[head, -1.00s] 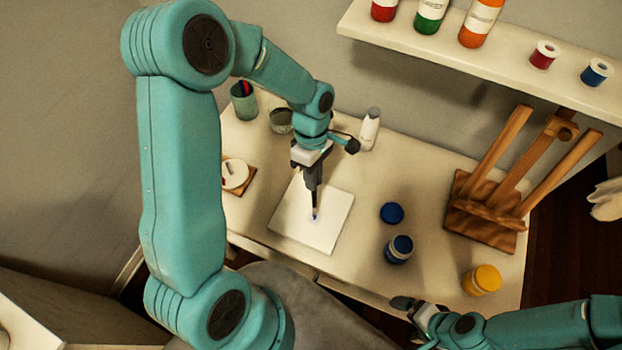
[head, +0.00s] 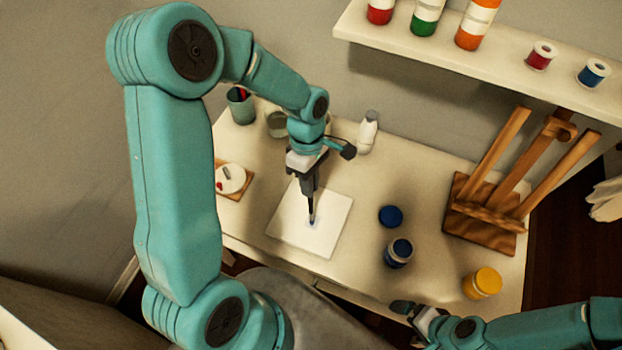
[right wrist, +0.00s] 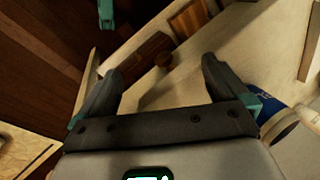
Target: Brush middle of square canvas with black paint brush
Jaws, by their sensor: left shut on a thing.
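The square white canvas (head: 330,238) lies flat on the table in the head view. A small blue mark shows near its middle, at the brush tip. My left gripper (head: 308,190) is above the canvas, pointing down and shut on the black paint brush (head: 312,212). The brush is near upright, and its tip appears to touch the canvas near the middle. My right gripper (head: 408,307) is at the table's front edge, away from the canvas. In the right wrist view its two fingers (right wrist: 160,85) are spread apart with nothing between them.
An open blue paint jar (head: 399,252) and its blue lid (head: 391,216) stand right of the canvas. A yellow jar (head: 483,282) and a wooden easel (head: 490,210) are further right. A white bottle (head: 368,132), a cup (head: 241,106) and a palette (head: 231,179) stand behind and left.

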